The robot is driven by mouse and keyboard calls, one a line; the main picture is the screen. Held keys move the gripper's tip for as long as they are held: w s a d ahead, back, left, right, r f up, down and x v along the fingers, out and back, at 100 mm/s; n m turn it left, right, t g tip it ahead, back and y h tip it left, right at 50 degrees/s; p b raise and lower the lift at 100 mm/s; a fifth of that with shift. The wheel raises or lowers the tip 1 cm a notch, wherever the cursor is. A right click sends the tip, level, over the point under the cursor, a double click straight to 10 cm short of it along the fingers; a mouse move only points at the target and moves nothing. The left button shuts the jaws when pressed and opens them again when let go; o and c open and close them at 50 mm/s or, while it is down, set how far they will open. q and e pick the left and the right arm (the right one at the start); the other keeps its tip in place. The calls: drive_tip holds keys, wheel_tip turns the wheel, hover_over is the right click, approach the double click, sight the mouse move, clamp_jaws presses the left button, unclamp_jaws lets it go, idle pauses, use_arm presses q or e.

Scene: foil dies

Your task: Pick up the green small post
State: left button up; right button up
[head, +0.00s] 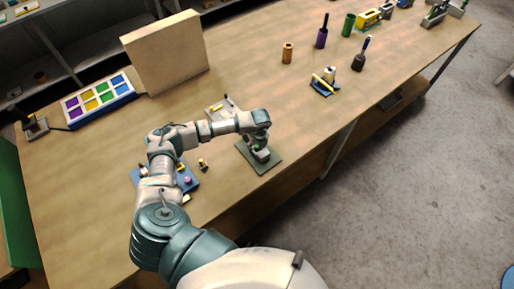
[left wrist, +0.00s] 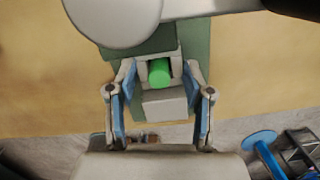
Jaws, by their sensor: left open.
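The green small post (left wrist: 159,72) shows its round top in the left wrist view. It sits in a pale grey block (left wrist: 165,104) on a dark green mat (left wrist: 198,42). My left gripper (left wrist: 160,88) is open above it, with one finger on each side of the post and block. I cannot tell whether either finger touches the block. In the head view my left gripper (head: 261,151) hangs over the green mat (head: 263,168) near the table's front edge and hides the post. My right gripper is in neither view.
A blue tray (head: 191,184) with small parts lies left of the mat. A tan upright board (head: 166,52) and a color-swatch box (head: 99,99) stand farther back. An orange cylinder (head: 287,54), a purple tool (head: 322,38) and a green cylinder (head: 348,25) stand to the right.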

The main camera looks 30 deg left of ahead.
use_arm(q)
clamp_jaws()
drive_tip(key=shift+r, duration=0.15)
